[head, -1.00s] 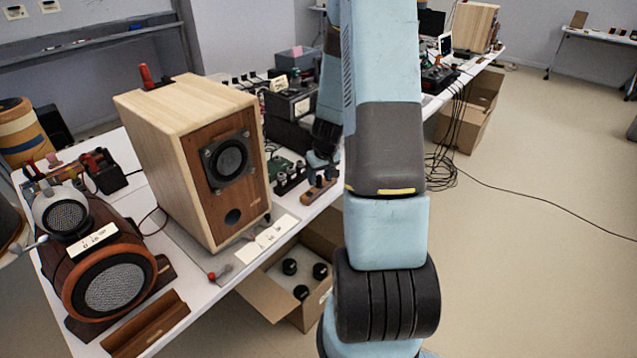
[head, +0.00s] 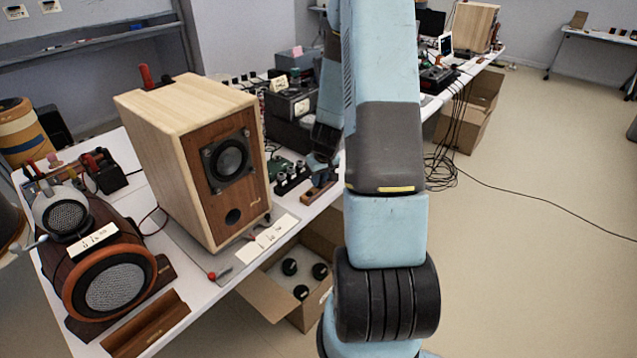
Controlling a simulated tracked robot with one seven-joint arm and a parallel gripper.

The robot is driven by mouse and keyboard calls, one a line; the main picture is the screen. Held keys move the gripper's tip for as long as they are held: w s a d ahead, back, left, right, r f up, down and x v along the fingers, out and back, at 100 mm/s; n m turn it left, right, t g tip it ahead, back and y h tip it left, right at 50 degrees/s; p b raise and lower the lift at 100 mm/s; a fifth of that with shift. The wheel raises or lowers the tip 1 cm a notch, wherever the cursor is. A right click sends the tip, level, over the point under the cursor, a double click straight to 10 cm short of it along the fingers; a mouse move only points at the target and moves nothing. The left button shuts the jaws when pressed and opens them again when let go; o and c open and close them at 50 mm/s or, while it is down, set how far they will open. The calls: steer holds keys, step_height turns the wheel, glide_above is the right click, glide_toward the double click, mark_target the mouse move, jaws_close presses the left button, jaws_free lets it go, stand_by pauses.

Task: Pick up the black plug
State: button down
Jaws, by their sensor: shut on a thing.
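My gripper (head: 322,161) is at the table's front edge, right of the large wooden speaker, and partly hidden by my own arm. It is shut on a small dark thing, seemingly the black plug, whose outline is too small and covered to make out. Just below the fingers, a small brown wooden block (head: 318,193) lies at the table edge. A row of black pieces with pale tops (head: 291,178) stands just left of the gripper.
The wooden speaker (head: 190,160) stands tall left of the gripper. Dark boxes (head: 291,105) and a green circuit board (head: 280,163) are behind. An open cardboard box (head: 267,292) with black round pieces is on the floor below the edge. The floor at right is mostly clear.

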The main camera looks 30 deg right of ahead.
steer(key=shift+r, duration=0.15)
steer(key=shift+r, duration=0.3)
step_height(320, 180, up, 2)
steer(key=shift+w+r, duration=0.1)
steer(key=s+a+r, duration=0.3)
steer(key=s+r, duration=0.7)
steer(key=s, duration=0.3)
steer(key=shift+s+a, duration=0.3)
steer(key=shift+a, duration=0.1)
step_height(320, 180, up, 32)
steer(key=shift+r, duration=0.25)
stand_by(1.6)
